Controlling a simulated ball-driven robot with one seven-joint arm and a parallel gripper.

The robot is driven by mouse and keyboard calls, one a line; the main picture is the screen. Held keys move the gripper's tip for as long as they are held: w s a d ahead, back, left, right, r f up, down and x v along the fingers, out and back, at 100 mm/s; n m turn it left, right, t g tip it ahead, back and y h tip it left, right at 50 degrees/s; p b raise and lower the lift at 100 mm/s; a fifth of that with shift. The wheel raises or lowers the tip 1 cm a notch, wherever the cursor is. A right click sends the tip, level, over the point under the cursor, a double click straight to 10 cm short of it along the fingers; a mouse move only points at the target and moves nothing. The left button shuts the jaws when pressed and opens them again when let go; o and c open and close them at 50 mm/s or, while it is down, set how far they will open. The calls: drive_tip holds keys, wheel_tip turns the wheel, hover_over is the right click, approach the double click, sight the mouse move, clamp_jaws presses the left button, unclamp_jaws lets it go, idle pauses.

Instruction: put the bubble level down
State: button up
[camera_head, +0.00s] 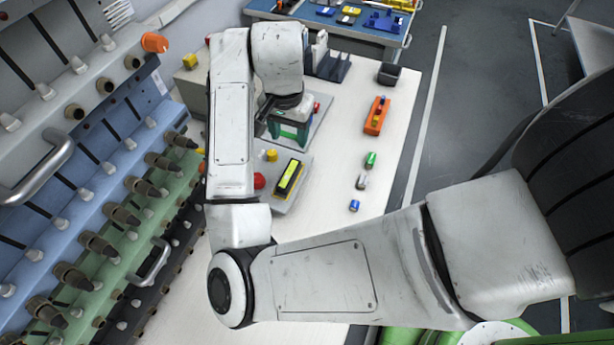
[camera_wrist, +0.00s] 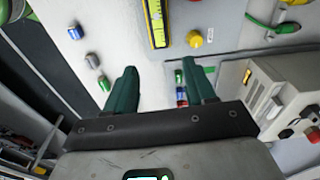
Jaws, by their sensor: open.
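A yellow bar with a long dark face (camera_head: 289,178) appears to be the bubble level. It lies flat on a small grey plate (camera_head: 281,206). It also shows at the top of the wrist view (camera_wrist: 157,25), cut by the picture's edge. My gripper (camera_head: 290,131) is open, with green fingers, above a second grey plate behind the bar. In the wrist view, my fingers (camera_wrist: 162,85) stand apart and the bar lies beyond them, not between them. Small green, blue and red parts show by the right finger; what they are is unclear.
A yellow knob (camera_wrist: 195,39) and a red knob (camera_head: 259,181) sit near the bar. An orange holder (camera_head: 376,115) and a dark bin (camera_head: 389,75) lie farther back. A machine rack borders the left.

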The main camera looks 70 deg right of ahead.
drive_tip(key=s+d+r+n+h, duration=0.1)
drive_tip(key=d+n+h, duration=0.25)
drive_tip(key=d, duration=0.25)
drive_tip(key=s+a+f+n+y, duration=0.1)
drive_tip(key=s+a+f+n, duration=0.3)
drive_tip(key=a+f, duration=0.1)
drive_tip(key=s+a+f+n+y, duration=0.1)
drive_tip(key=s+a+f+n, duration=0.3)
drive_tip(key=a, duration=0.4)
drive_tip(key=s+a+f+n+y, duration=0.2)
drive_tip(key=s+a+f+n, duration=0.2)
drive_tip(key=a+f+n, duration=0.1)
drive_tip(key=shift+s+a+f+t, duration=0.2)
drive_tip(key=shift+a+f, duration=0.15)
drive_tip(key=shift+f, duration=0.15)
drive_tip(key=shift+s+a+f+t, duration=0.2)
drive_tip(key=shift+a+f, duration=0.1)
drive_tip(key=shift+f, duration=0.15)
drive_tip(key=shift+w+d, duration=0.1)
idle(0.5)
